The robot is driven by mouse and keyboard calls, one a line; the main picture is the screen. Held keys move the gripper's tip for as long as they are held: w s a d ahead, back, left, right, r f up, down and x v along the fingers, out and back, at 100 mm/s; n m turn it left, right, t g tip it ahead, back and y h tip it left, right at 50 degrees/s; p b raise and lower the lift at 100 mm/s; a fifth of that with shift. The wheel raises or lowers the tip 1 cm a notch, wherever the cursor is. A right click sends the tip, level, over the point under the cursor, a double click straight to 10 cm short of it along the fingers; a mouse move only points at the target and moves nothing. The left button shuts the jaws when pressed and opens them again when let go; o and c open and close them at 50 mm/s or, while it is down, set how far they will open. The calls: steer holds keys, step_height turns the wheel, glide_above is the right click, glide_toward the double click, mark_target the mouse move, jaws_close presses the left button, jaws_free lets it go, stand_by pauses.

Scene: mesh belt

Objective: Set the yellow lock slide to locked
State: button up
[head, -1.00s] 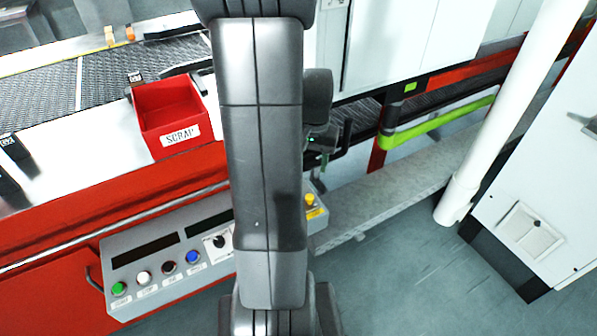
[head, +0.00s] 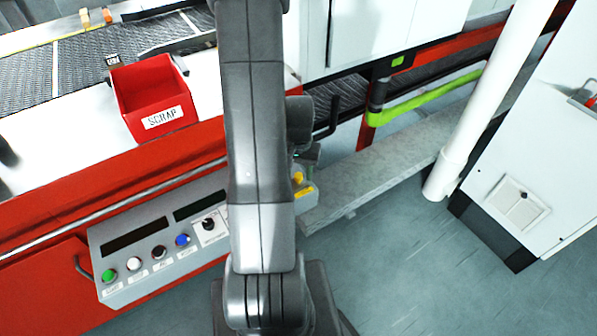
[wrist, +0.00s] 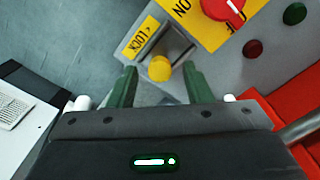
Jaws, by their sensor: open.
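The yellow lock slide (wrist: 159,69) is a round yellow knob on a grey panel, beside a yellow label reading "LOCK" with an arrow (wrist: 141,38) in the wrist view. My gripper (wrist: 163,84) is open, with one green finger on each side of the knob as seen from the wrist; I cannot tell whether either finger touches it. In the head view the knob (head: 298,178) shows at the right end of the grey control box (head: 120,281), just right of my arm, which hides part of the box.
A red rotary switch (wrist: 224,10) on a yellow plate sits near the slide. A red SCRAP bin (head: 163,121) stands on the ledge at upper left.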

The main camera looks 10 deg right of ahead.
steer(key=shift+f, duration=0.35)
steer(key=shift+c, duration=0.5)
jaws_close()
steer(key=shift+s+a+b, duration=0.25)
steer(key=shift+s+a, duration=0.05)
steer(key=shift+a, duration=0.6)
steer(key=shift+s+a+b, duration=0.25)
steer(key=shift+s+a, duration=0.05)
steer(key=shift+a, duration=0.55)
steer(key=shift+c, duration=0.7)
jaws_free()
steer(key=shift+s, duration=0.1)
steer(key=shift+o, duration=1.2)
steer(key=shift+a, duration=0.15)
